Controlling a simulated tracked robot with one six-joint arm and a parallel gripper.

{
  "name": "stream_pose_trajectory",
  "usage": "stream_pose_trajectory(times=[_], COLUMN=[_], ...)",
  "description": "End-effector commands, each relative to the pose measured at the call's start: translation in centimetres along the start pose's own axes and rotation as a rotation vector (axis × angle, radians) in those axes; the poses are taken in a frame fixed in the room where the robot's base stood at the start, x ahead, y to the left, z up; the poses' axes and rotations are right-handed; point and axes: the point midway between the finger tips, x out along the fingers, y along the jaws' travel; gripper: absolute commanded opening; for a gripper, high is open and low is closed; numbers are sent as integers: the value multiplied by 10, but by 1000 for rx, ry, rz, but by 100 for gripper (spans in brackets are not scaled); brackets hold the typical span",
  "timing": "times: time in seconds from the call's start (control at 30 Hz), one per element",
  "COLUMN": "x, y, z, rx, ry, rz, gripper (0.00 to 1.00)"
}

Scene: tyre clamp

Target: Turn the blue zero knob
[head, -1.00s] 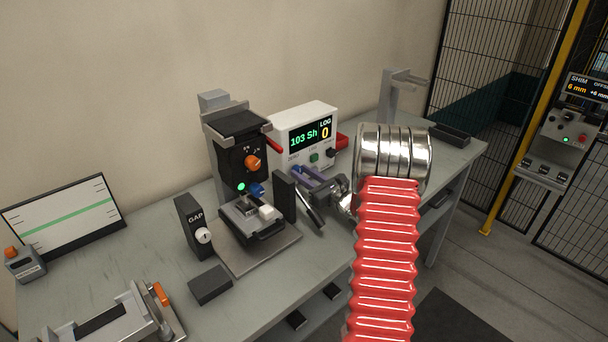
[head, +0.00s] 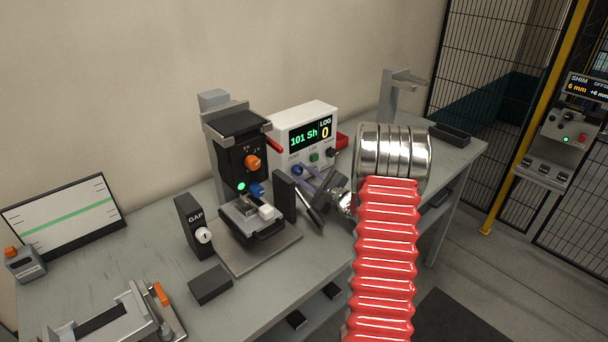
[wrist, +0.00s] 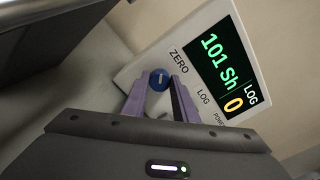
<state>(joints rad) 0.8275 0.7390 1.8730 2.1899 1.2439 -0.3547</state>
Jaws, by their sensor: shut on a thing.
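The blue zero knob (wrist: 158,79) sits under the ZERO label on the white display box (wrist: 140,65). It also shows in the head view (head: 297,170), low on the box's front. My gripper (wrist: 159,84) has its two purple fingers on either side of the knob, shut on it. In the wrist view the gripper is rolled relative to the box. The display (head: 310,136) reads 101 Sh, with LOG 0 beside it. My red ribbed arm sleeve hides part of the bench in the head view.
A dark test stand (head: 238,150) with an orange knob stands left of the box. A dark upright plate (head: 284,198) is close to my gripper's left. A green button (head: 314,156) is right of the zero knob. A grey post (head: 393,95) stands behind.

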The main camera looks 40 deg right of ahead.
Motion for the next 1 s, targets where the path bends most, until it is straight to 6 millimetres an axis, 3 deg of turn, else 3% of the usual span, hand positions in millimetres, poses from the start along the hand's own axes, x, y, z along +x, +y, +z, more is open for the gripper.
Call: stream_pose_trajectory(times=[0.4, 0.93, 0.97, 1.0], x=[0, 0, 0, 0], y=[3, 5, 5, 5], z=[0, 1, 1, 0], rx=[-236, -268, -267, -267], ry=[-1, -3, -3, -2], rz=[4, 7, 7, 7], gripper=[3, 3, 27, 30])
